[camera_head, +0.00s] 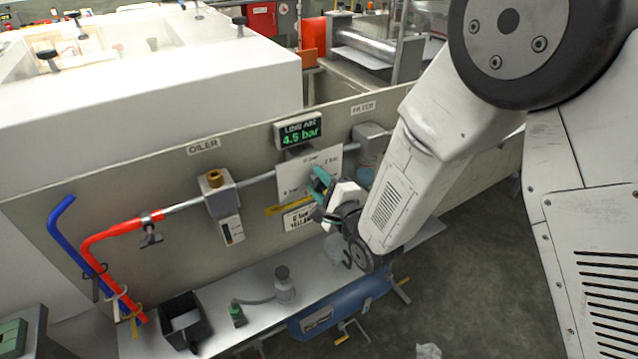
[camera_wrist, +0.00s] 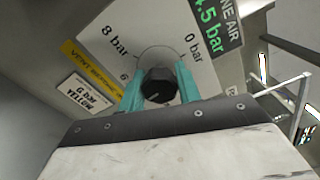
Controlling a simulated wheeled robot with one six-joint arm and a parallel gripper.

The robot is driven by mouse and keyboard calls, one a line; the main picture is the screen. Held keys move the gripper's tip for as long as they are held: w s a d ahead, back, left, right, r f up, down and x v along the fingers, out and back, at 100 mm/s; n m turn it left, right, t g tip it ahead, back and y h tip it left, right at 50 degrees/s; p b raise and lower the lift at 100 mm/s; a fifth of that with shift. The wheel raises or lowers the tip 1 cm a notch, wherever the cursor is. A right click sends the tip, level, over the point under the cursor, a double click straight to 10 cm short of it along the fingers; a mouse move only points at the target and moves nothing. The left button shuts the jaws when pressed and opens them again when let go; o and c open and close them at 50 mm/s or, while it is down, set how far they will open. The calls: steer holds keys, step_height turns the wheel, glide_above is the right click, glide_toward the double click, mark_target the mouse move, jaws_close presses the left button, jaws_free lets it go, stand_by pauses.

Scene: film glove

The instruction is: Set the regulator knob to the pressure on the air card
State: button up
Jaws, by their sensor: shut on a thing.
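My gripper (camera_wrist: 159,78) is shut on the black regulator knob (camera_wrist: 157,88), with one teal finger on each side of it. In the head view my gripper (camera_head: 320,185) is at the white dial plate (camera_head: 293,173) and hides the knob. In the wrist view the plate (camera_wrist: 143,38) shows 8 bar on the left and 0 bar on the right. A faint light mark shows on the knob, but its exact direction is hard to tell. The green display (camera_head: 299,133) reads LINE AIR 4.5 bar. The air card (camera_head: 299,216) below the plate appears to read 6 bar YELLOW.
A yellow vent label (camera_wrist: 92,67) sits between plate and card. The oiler (camera_head: 220,196) is left on the pipe; the filter (camera_head: 371,140) is right.

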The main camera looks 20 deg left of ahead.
steer(key=shift+m, duration=0.6)
steer(key=o, duration=1)
steer(key=shift+c, duration=0.2)
steer(key=v, duration=0.8)
steer(key=shift+w, duration=0.1)
